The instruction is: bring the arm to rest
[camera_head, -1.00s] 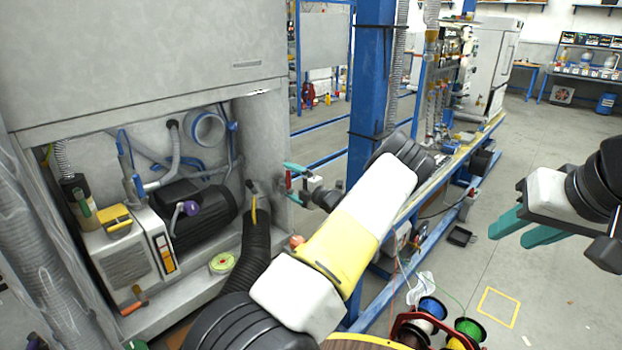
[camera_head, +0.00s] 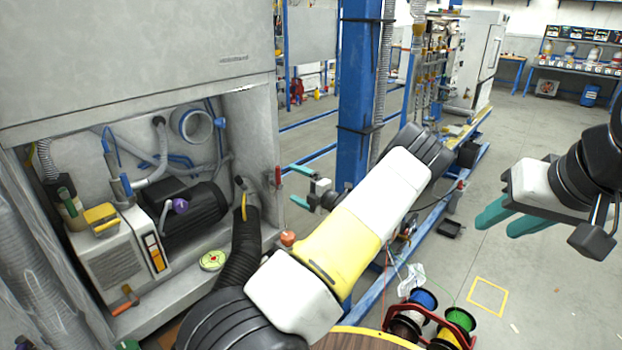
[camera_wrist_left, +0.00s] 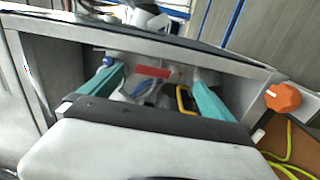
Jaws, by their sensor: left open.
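My left arm (camera_head: 380,205), white and yellow with black joints, reaches diagonally across the middle of the head view. Its gripper (camera_head: 294,184) has two teal fingers spread apart and empty, close to the right edge of the grey cabinet (camera_head: 262,130). A red handle (camera_head: 278,176) shows just left of the fingers; I see no contact. In the left wrist view the gripper (camera_wrist_left: 155,82) is wide open, with a red bar (camera_wrist_left: 153,71) visible beyond, between the fingers. My right gripper (camera_head: 510,220) hangs at the right over the floor, teal fingers apart and empty.
The cabinet bay holds a black motor (camera_head: 200,215) and hoses. A blue post (camera_head: 357,100) stands behind my left arm. A rack of coloured spools (camera_head: 440,318) is at the bottom. An orange knob (camera_wrist_left: 283,97) shows in the wrist view.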

